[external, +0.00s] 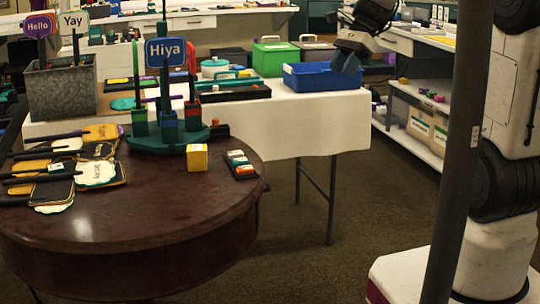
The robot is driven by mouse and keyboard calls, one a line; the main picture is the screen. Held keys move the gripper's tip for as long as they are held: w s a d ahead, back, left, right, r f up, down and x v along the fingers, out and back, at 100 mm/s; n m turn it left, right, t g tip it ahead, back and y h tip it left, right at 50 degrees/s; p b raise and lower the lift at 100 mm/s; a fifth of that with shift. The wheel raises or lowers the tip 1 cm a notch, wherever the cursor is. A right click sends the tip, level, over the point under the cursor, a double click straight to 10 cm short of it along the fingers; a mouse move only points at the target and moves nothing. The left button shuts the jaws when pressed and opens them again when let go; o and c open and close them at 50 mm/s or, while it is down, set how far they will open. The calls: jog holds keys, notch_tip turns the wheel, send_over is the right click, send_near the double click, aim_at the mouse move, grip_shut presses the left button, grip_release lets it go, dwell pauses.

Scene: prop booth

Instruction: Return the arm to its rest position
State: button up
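My gripper (352,46) shows at the upper right in the external view as a dark, angled shape. It appears above the right part of the blue bin (305,82) on the white-covered table. I cannot tell its height over the bin or whether it touches it. The fingers are small and dark, so their opening and anything between them are unclear. My arm links at the right edge are partly hidden by a grey pole.
The round brown table (140,225) holds paddle signs, a yellow block (197,158) and a green stand (165,139) with an upright "Hiya" sign (165,52). A grey planter (62,88) holds more signs. A dark pole (460,150) stands before my arm. Carpet is clear between the tables and my base.

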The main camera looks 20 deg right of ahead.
jog(key=s+d+r+n+t+h, duration=0.1)
jog(key=s+d+r+n+h, duration=0.1)
jog(key=s, duration=0.5)
jog(key=s+d+r+n+t+h, duration=0.2)
jog(key=s+d+r+n, duration=0.3)
jog(key=s+r+n, duration=0.1)
jog(key=s+d+r+n+t+h, duration=0.2)
jog(key=s+n, duration=0.4)
jog(key=s, duration=0.4)
jog(key=shift+d+r+h, duration=0.6)
jog(key=shift+d+r, duration=0.1)
jog(key=shift+r, duration=0.4)
dwell(0.4)
